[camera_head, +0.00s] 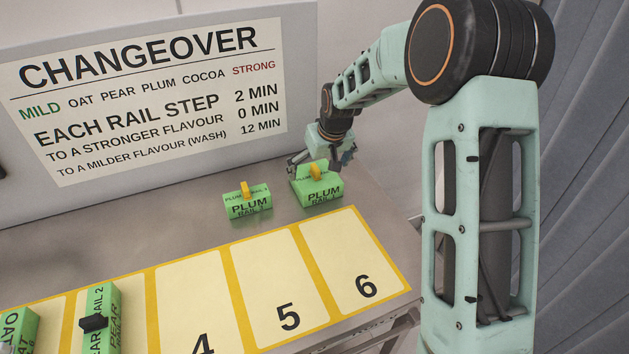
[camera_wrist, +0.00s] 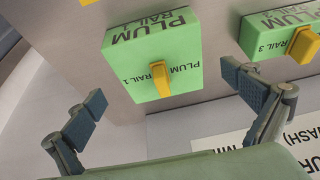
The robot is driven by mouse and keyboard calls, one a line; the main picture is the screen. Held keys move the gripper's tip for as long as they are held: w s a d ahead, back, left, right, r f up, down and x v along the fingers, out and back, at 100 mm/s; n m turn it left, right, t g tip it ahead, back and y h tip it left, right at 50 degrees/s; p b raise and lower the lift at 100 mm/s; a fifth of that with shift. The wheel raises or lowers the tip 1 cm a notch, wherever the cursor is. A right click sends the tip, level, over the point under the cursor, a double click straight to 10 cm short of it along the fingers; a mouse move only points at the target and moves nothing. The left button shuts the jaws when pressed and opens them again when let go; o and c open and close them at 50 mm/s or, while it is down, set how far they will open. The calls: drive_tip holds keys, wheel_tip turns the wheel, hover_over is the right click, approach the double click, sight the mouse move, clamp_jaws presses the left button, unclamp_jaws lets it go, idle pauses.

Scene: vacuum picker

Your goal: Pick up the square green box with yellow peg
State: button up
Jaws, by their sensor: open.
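The squarer green box (camera_head: 320,192) with a yellow peg stands on the grey table near the back, right of the other plum box. In the wrist view this box (camera_wrist: 150,45) reads "PLUM RAIL 1", and its yellow peg (camera_wrist: 160,78) rises from the top face. My gripper (camera_head: 319,163) hangs over the back of this box in the head view, partly overlapping it. In the wrist view my gripper (camera_wrist: 165,88) is open and empty, with the peg seen between its spread fingers. I cannot tell the exact height gap.
A narrower green box (camera_head: 248,204) with a yellow peg, "PLUM RAIL 3", stands just left. In front lies a yellow-edged strip (camera_head: 270,262) of numbered slots; 4, 5 and 6 look empty. A green pear box (camera_head: 101,318) with a black peg sits on it. A sign panel (camera_head: 150,95) stands behind.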

sight(315, 175)
drive_tip(key=shift+w+p+x, duration=0.15)
drive_tip(key=shift+p+x, duration=0.15)
drive_tip(key=shift+x, duration=1.05)
drive_tip(key=shift+w+p+x, duration=0.15)
drive_tip(key=shift+p+x, duration=0.15)
drive_tip(key=shift+x, duration=1.1)
drive_tip(key=shift+a+r, duration=0.1)
drive_tip(key=shift+r, duration=0.05)
drive_tip(key=c, duration=1.2)
drive_tip(key=shift+o, duration=0.2)
drive_tip(key=shift+r, duration=0.1)
